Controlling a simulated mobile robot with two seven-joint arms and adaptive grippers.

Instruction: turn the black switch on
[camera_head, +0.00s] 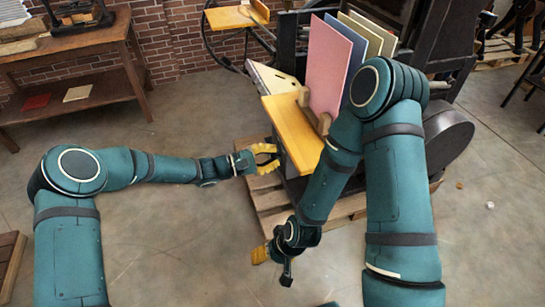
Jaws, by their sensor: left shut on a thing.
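My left gripper (268,158), with yellow fingers, reaches in from the left to the near side of the dark press (287,178), just below its yellow feed board. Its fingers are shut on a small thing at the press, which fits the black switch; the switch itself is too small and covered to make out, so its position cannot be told. My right gripper (259,254) hangs low in front of the press, over the floor beside the pallet. Its yellow tip shows, but the fingers cannot be told apart.
The yellow board (293,128) juts out above my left gripper. Pink, blue and pale boards (329,68) stand upright on the press. A wooden pallet (268,198) lies under it. A brown table (88,52) stands at the back left. The floor between is clear.

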